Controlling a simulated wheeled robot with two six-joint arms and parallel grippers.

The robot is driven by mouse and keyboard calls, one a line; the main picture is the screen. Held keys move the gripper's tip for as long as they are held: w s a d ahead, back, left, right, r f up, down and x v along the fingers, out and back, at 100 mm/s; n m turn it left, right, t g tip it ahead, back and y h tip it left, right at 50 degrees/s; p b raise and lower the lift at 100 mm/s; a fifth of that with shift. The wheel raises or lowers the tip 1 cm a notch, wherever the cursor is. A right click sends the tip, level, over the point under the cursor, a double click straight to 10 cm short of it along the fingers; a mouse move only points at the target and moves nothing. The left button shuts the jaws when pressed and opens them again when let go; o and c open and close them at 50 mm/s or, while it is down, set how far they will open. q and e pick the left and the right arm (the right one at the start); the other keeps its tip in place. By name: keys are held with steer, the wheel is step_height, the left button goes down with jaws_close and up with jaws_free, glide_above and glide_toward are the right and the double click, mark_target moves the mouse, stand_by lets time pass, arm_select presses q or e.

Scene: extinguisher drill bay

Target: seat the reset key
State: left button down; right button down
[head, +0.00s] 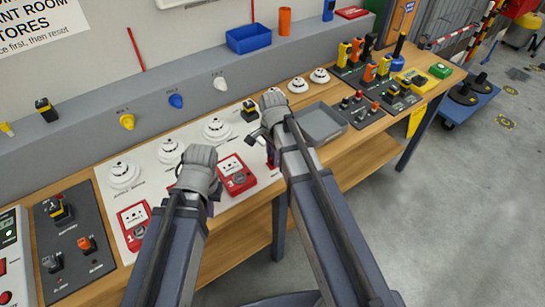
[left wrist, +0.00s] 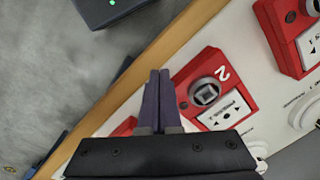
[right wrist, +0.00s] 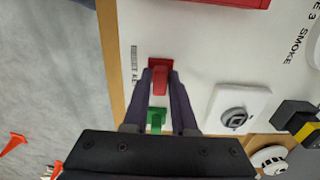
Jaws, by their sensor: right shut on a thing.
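My right gripper (right wrist: 163,85) is shut on the red reset key (right wrist: 159,72), by the "RESET KE" lettering on the white panel. A green piece (right wrist: 155,119) sits between the fingers nearer the palm; I cannot tell whether it is part of the key. In the head view my right gripper (head: 272,105) is over the panel's right end and hides the key. My left gripper (left wrist: 158,98) is shut and empty beside the red call point marked 2 (left wrist: 210,88), which has a round grey socket. It also shows in the head view (head: 199,158).
A white square plate with a grey round lock (right wrist: 232,115) is right of the key. Another red call point (head: 236,175) stands between my arms. A grey tray (head: 321,122) lies right of my right gripper. White smoke detectors (head: 217,128) line the panel's back.

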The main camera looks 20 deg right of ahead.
steer(key=c, duration=0.6)
jaws_free()
steer(key=shift+c, duration=0.2)
steer(key=shift+o, duration=0.2)
steer(key=shift+o, duration=1.4)
arm_select(q)
steer(key=shift+r, duration=0.15)
arm_select(e)
steer(key=shift+r, duration=0.15)
steer(key=shift+r+p, duration=3.4)
steer(key=shift+p, duration=0.15)
arm_select(q)
step_height(320, 180, up, 7)
